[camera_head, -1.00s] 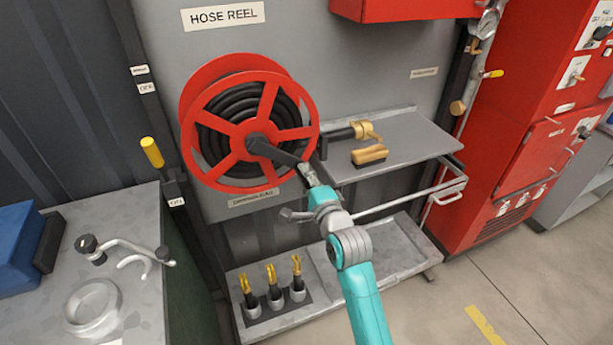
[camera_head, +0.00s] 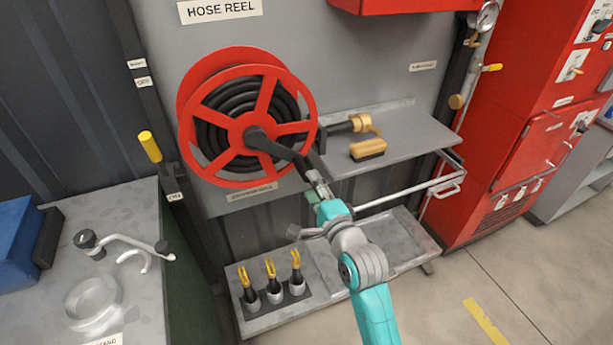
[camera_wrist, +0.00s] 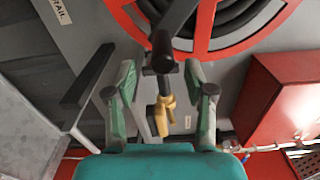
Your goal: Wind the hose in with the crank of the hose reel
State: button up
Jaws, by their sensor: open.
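The red hose reel (camera_head: 298,84) stands against the grey wall panel, with black hose (camera_head: 213,103) coiled on it. Its dark crank (camera_head: 272,147) runs from the hub down to the right. My gripper (camera_head: 317,180) is at the crank's outer end, at the reel's lower right. In the wrist view, the crank's dark handle (camera_wrist: 162,62) lies between the two spread fingers of my gripper (camera_wrist: 160,80). Gaps show on both sides of the handle. The exact contact is hidden in the head view.
A shelf (camera_head: 405,135) right of the reel holds a brass nozzle (camera_head: 361,124) and a wooden-handled brush (camera_head: 367,150). A silver rail (camera_head: 400,196) runs below it. A bench (camera_head: 120,205) is at left; a red cabinet (camera_head: 500,190) is at right. Open floor lies at lower right.

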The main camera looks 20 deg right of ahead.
jog(key=s, duration=0.5)
jog(key=shift+s, duration=0.4)
jog(key=s+a+f+n+g, duration=0.15)
jog(key=s+f+n, duration=0.25)
jog(key=s+f, duration=0.5)
jog(key=s+a+f+n+g, duration=0.1)
jog(key=s+n, duration=0.6)
jog(key=s, duration=0.9)
jog(key=s+a+f+n, duration=0.1)
jog(key=s+n, duration=0.7)
jog(key=s, duration=0.7)
jog(key=shift+s+a+f+g, duration=0.3)
jog(key=shift+s+a+g, duration=0.05)
jog(key=shift+c, duration=0.2)
